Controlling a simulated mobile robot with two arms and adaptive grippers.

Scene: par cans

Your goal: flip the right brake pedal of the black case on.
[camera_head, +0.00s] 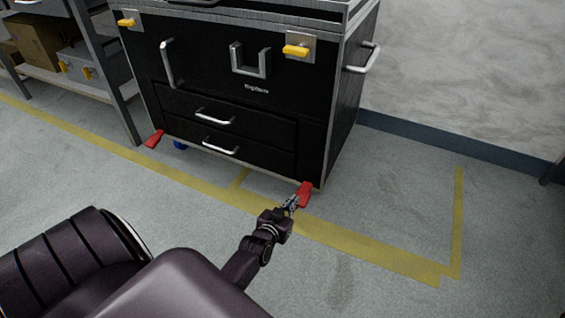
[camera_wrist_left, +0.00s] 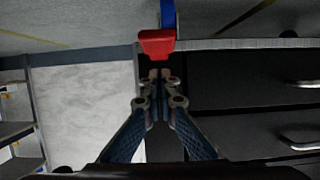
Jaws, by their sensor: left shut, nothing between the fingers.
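The black case (camera_head: 230,100) stands on the floor in the head view, with silver handles and two drawers. Its right brake pedal (camera_head: 305,194) is red and sits low at the front right corner. The left brake pedal (camera_head: 154,138) is red too, at the front left corner. My left gripper (camera_head: 291,203) is shut and empty, with its tips right by the right pedal. In the left wrist view the red pedal (camera_wrist_left: 157,42) is just beyond the shut fingertips (camera_wrist_left: 159,74); I cannot tell whether they touch. My right gripper is not in view.
A metal shelf (camera_head: 107,70) with a cardboard box (camera_head: 38,40) and a grey case (camera_head: 95,64) stands at the left. A pale wall (camera_head: 470,70) is behind. The floor right of the case is clear, marked with yellow tape (camera_head: 375,258).

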